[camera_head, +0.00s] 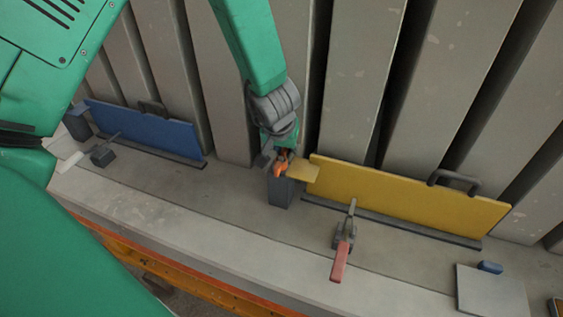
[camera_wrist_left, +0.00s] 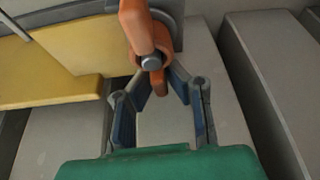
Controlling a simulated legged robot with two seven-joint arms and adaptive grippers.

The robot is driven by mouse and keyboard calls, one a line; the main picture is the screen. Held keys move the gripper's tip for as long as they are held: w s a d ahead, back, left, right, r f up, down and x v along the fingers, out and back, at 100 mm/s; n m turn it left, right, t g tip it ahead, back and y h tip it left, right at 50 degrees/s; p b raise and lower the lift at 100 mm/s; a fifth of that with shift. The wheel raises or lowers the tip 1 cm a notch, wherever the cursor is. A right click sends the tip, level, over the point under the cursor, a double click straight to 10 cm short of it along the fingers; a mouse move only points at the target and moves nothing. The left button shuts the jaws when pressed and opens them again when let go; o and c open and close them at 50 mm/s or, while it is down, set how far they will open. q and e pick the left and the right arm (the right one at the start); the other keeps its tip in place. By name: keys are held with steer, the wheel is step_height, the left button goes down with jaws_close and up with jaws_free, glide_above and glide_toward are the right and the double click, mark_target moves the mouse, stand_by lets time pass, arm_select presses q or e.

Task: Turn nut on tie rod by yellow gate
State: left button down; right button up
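The yellow gate (camera_head: 400,195) stands upright on the grey mould at right of centre; part of a yellow surface also shows in the left wrist view (camera_wrist_left: 70,55). An orange nut with lugs (camera_head: 281,163) sits beside the gate's left end, above a dark grey block (camera_head: 281,191). In the left wrist view the orange nut (camera_wrist_left: 148,38) surrounds a grey rod end (camera_wrist_left: 151,62). My left gripper (camera_wrist_left: 163,80) is open, its fingers on either side of the lower orange lug. I cannot tell whether they touch it. My right gripper is not in view.
A clamp with a red handle (camera_head: 340,262) stands before the yellow gate. A blue gate (camera_head: 145,133) stands at left. Tall grey ribs (camera_head: 360,80) rise behind. A grey plate (camera_head: 490,294) lies at lower right.

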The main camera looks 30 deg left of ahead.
arm_select(q)
steer(key=shift+s+a+r+n+g+y+p, duration=0.15)
steer(key=shift+n+y+p, duration=0.1)
steer(key=shift+n+p, duration=0.7)
steer(key=shift+s+a+r+n+g+y+p, duration=0.2)
steer(key=shift+n+p, duration=0.25)
steer(key=shift+p, duration=0.9)
steer(key=shift+w+f+n, duration=0.15)
steer(key=shift+f+n, duration=0.15)
steer(key=shift+f, duration=0.05)
steer(key=p, duration=0.1)
steer(key=n+p, duration=0.1)
steer(key=n+y+p, duration=0.1)
steer(key=shift+s+a+r+g+p, duration=0.2)
steer(key=shift+s+g+p, duration=0.05)
steer(key=shift+p, duration=0.15)
steer(key=shift+a+f+n, duration=0.15)
steer(key=shift+f+n, duration=0.1)
steer(key=shift+n, duration=0.45)
steer(key=shift+s, duration=0.1)
